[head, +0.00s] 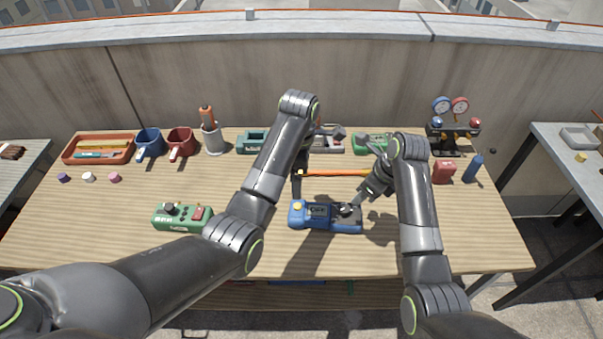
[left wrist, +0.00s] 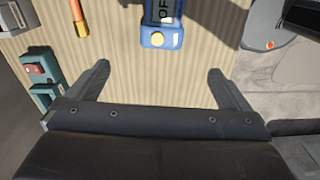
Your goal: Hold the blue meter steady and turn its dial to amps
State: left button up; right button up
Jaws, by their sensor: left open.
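The blue meter (head: 318,222) lies on the wooden table near the middle front, with a yellow button at its left end, a small screen and a dark dial (head: 347,210) at its right. In the left wrist view the meter (left wrist: 150,22) shows its yellow-button end and screen letters "OF", cut by the frame edge. My left gripper (left wrist: 158,75) is open and empty, its fingers spread wider than the meter and short of its end. My right gripper (head: 362,198) is at the dial end, close to the dial; whether it touches, and its jaw state, are unclear.
An orange-handled tool (head: 335,172) lies just behind the meter. A green device (head: 180,217) sits at the left front. Mugs, an orange tray (head: 99,149) and more devices line the back. A red item (head: 443,172) and gauges stand at the right. The table between the green device and mugs is clear.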

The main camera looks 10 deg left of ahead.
aim_at(301, 210)
pick_arm(q)
jog(key=f, duration=1.7)
jog(key=shift+s+d, duration=0.1)
jog(key=shift+d, duration=0.15)
jog(key=shift+c, duration=0.3)
